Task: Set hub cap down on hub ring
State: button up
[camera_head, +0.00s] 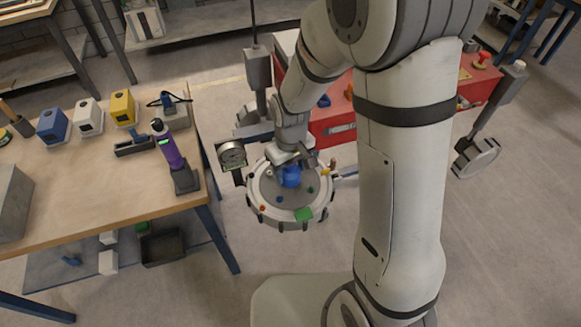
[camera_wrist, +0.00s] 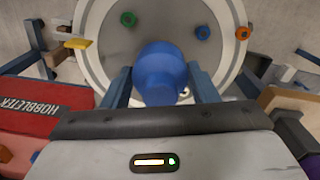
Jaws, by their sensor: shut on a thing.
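The hub cap (camera_wrist: 160,75) is a blue rounded piece held between the two fingers of my gripper (camera_wrist: 163,88) in the wrist view. The bed also fills the top of the wrist view (camera_wrist: 100,40). The hub ring is not clearly visible; the cap and gripper cover the bed's centre. I cannot tell whether the cap touches anything below it.
Small coloured pieces sit around the bed, including a green block (camera_head: 303,214). A wooden workbench (camera_head: 90,190) with several tools is at the left. Open floor lies in front.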

jog(key=shift+f, duration=0.3)
jog(key=shift+f+b, duration=0.75)
jog(key=shift+b, duration=0.05)
jog(key=o, duration=1.1)
jog(key=shift+o, duration=0.4)
jog(key=o, duration=0.4)
jog(key=shift+c, duration=0.2)
jog(key=shift+r, duration=0.15)
